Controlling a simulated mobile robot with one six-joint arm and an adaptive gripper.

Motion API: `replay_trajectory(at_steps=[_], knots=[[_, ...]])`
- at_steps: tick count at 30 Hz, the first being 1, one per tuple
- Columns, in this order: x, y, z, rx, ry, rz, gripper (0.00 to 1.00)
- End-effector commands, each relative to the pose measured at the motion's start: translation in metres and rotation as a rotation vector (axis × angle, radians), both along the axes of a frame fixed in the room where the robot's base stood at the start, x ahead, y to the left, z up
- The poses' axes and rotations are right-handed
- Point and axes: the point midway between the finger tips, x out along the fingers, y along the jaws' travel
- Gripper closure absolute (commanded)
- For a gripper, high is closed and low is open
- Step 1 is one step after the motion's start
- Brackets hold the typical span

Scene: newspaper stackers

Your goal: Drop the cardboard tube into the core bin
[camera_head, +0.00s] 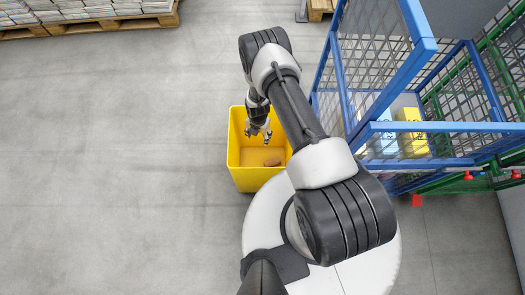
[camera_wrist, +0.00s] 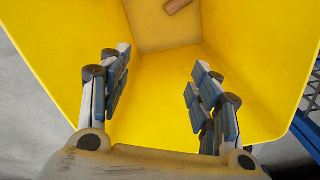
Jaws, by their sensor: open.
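The yellow bin (camera_head: 234,168) stands on the floor in front of my base in the head view. A brown cardboard tube (camera_head: 272,162) lies inside it on the bin floor. My gripper (camera_head: 258,134) is over the bin's opening, pointing down, open and empty. In the wrist view the two fingers of my gripper (camera_wrist: 158,92) are spread apart with the yellow bin wall (camera_wrist: 60,45) around them. The cardboard tube (camera_wrist: 177,6) shows at the top edge of the wrist view, partly cut off and clear of the fingers.
A blue mesh cage (camera_head: 345,85) stands close to the right of the bin, with a yellow box (camera_head: 411,134) and a light blue box (camera_head: 383,141) inside. Pallets of stacked newspapers (camera_head: 85,10) are at the far left. The grey floor left of the bin is clear.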

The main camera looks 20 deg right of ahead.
Motion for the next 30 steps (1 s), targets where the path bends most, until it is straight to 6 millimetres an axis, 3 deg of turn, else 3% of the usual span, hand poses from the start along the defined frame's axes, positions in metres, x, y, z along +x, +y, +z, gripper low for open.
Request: replay_trajectory(at_steps=[8,21,30], knots=[[0.002,0.000,0.009,0.000,-0.003,0.000,0.43],[0.001,0.000,0.095,0.000,-0.001,0.000,0.43],[0.000,0.000,0.120,0.000,0.000,0.000,0.43]])
